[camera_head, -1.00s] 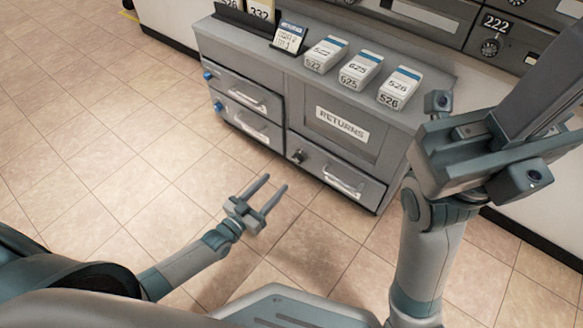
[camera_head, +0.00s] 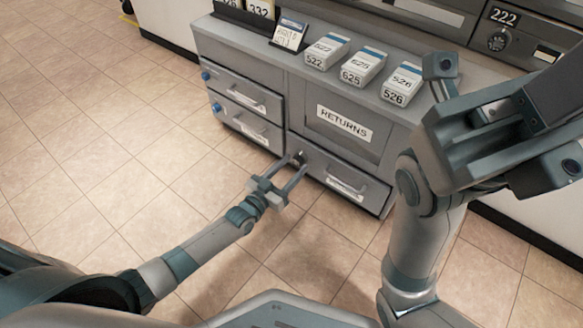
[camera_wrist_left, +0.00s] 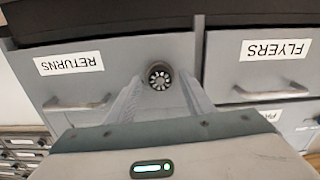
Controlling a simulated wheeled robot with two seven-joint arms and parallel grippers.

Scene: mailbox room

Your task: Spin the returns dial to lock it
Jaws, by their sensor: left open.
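The returns dial (camera_head: 298,157) is a small dark round knob near the left end of the lower right drawer (camera_head: 325,172). The drawer's RETURNS label (camera_wrist_left: 68,63) is beside the dial. My right gripper (camera_head: 490,130) is raised at the right, its jaws unclear.
A big RETURNS sign (camera_head: 344,123) is on the panel above. The returns drawer's handle (camera_head: 346,187) sticks out right of the dial. Left drawers, including FLYERS (camera_wrist_left: 275,50), have handles and blue knobs. Card stacks (camera_head: 362,67) stand on top. The tiled floor (camera_head: 120,150) is clear.

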